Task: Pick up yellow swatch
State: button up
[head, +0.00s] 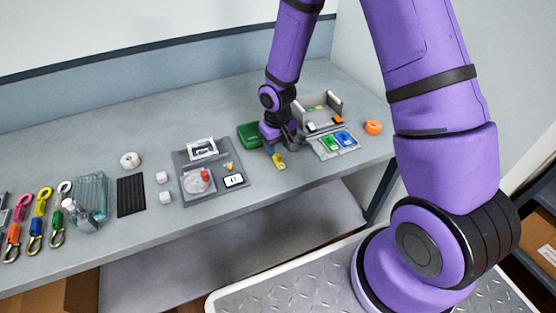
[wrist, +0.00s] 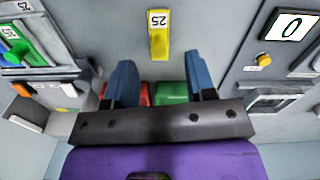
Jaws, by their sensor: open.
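The yellow swatch (head: 279,161) lies on the grey table near its front, in front of my gripper (head: 277,147). In the wrist view the yellow swatch (wrist: 159,43) is a narrow strip with a white label reading 25, at the top middle. My gripper (wrist: 161,70) shows there with its two blue fingers spread apart and nothing held between them. The swatch lies beyond the fingertips, roughly in line with the gap, and apart from them. Its whole upper face is visible in the wrist view.
A grey tray with green and blue pieces (head: 333,144) is close on the right. A grey panel with a display (head: 234,181) is on the left. An orange roll (head: 373,127) lies far right.

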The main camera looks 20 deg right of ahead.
aim_at(278, 155)
jog(key=shift+w+f, duration=0.15)
jog(key=shift+f, duration=1.15)
jog(key=shift+w+f, duration=0.15)
jog(key=shift+f, duration=1.15)
jog(key=shift+c, duration=0.2)
grip_shut()
